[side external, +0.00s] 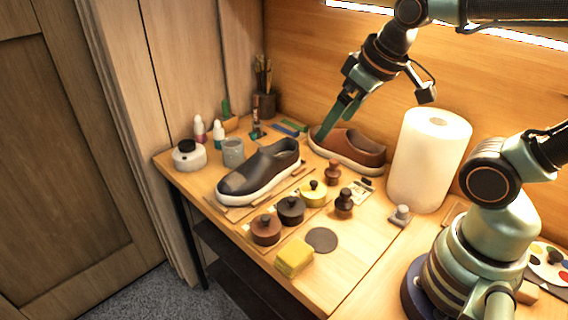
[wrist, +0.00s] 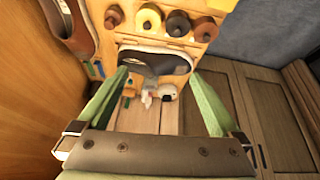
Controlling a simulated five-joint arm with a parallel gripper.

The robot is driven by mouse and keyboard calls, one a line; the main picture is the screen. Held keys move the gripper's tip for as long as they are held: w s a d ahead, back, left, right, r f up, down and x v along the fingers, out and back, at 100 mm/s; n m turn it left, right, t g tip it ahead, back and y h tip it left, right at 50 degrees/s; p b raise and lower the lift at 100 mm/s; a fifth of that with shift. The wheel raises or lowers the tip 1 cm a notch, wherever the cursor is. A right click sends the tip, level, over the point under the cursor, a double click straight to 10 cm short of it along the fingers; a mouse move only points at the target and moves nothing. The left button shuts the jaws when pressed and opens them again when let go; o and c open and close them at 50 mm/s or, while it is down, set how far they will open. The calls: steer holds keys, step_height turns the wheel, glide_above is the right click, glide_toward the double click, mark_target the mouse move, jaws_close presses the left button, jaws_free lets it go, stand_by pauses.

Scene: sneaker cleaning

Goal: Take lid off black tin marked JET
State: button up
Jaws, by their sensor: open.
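The black tin (side external: 291,210) stands on the bench between a brown tin (side external: 265,229) and a yellow tin (side external: 314,193). Its lid is on, with a small knob on top. No JET marking is readable. It also shows near the top of the wrist view (wrist: 179,23). My gripper (side external: 322,136) is open and empty, high above the back of the bench near the brown shoe. It is well apart from the tin. In the wrist view its two green fingers (wrist: 156,76) are spread wide, with the black shoe beyond them.
A black shoe (side external: 259,172) lies left of the tins and a brown shoe (side external: 348,149) behind. Two dark knobbed items (side external: 344,203), a yellow sponge (side external: 294,257) and a dark disc (side external: 321,240) surround the tins. A paper roll (side external: 428,160) stands at right.

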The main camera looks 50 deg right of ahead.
steer(key=w+a+f+n+g, duration=0.2)
steer(key=w+f+n+g, duration=0.15)
steer(key=n, duration=0.35)
steer(key=n+g, duration=0.2)
steer(key=n, duration=0.6)
glide_above(293, 198)
steer(key=f, duration=1.2)
steer(key=shift+w+a+f, duration=0.2)
steer(key=shift+w+f, duration=0.1)
steer(key=shift+s+d+f, duration=0.1)
steer(key=shift+f, duration=1.2)
steer(key=shift+s+d+f, duration=0.1)
steer(key=shift+f, duration=1.15)
steer(key=c, duration=1.1)
